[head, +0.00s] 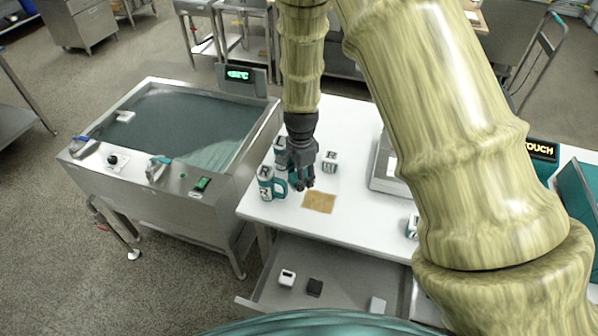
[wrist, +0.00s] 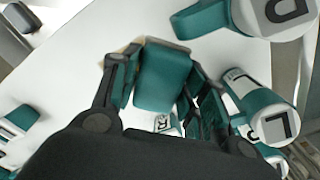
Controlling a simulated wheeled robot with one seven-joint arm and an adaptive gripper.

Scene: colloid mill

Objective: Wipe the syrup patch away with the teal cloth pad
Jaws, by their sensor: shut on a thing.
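The syrup patch (head: 319,202) is a flat tan-brown square on the white table, near its front edge. My gripper (head: 304,184) is just behind and left of it, pointing down. In the wrist view my gripper (wrist: 160,88) is shut on the teal cloth pad (wrist: 162,76), a thick soft-edged block between the fingers. In the head view the pad is mostly hidden by the fingers. A tan sliver of the patch shows beside the pad in the wrist view (wrist: 118,55). I cannot tell whether the pad touches the table.
A teal-and-white lettered mug (head: 267,184) stands close left of my gripper, with another (head: 279,148) behind. A scale-like device (head: 384,178) stands farther right. An open drawer (head: 335,262) juts out below.

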